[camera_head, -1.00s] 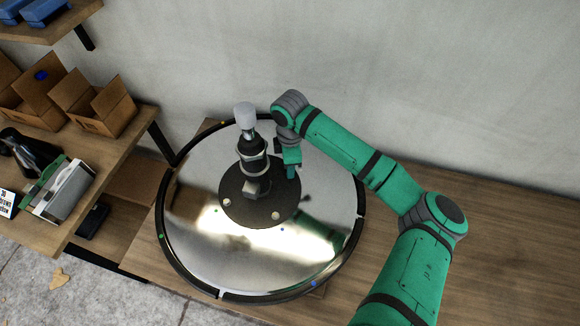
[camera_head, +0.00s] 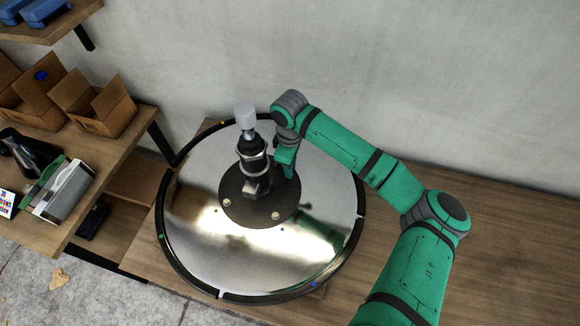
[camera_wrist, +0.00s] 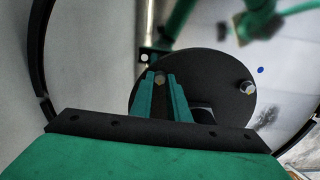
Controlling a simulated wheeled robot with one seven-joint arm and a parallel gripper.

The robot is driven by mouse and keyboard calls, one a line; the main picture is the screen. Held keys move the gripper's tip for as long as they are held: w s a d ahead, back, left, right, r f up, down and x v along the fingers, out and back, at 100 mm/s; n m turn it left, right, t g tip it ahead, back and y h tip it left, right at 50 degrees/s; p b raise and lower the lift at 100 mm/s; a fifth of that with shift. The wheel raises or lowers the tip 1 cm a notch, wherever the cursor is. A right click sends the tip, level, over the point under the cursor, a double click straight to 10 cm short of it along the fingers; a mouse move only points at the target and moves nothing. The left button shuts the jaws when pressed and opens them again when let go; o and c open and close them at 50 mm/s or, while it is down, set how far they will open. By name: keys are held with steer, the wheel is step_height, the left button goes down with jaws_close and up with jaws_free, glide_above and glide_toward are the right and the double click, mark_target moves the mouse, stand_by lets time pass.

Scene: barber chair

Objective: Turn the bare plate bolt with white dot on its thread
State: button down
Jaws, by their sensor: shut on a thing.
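The black round plate (camera_head: 238,207) lies at the centre of the shiny chair base and also shows in the wrist view (camera_wrist: 225,85). My gripper (camera_head: 289,174) points down at the plate's right side, beside the column. In the wrist view my gripper's teal fingers (camera_wrist: 160,79) are shut on a pale bolt head (camera_wrist: 160,77) near the plate's edge. Its thread and any white dot are hidden. Another bolt (camera_wrist: 247,87) stands free, with a blue dot on the base near it. Two bolts, a left one (camera_head: 227,203) and a front one (camera_head: 275,216), show in the head view.
The dark column (camera_head: 251,160) with a grey cap (camera_head: 245,115) stands upright close to my gripper. The round base (camera_head: 300,262) has a black rim and rests on a wooden table (camera_head: 500,240). A shelf with cardboard boxes (camera_head: 93,104) is at the left. A wall stands behind.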

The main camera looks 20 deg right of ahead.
steer(key=shift+r, duration=0.1)
steer(key=c, duration=1.7)
jaws_free()
step_height(320, 180, up, 11)
steer(key=shift+d+f, duration=0.1)
steer(key=shift+f, duration=0.05)
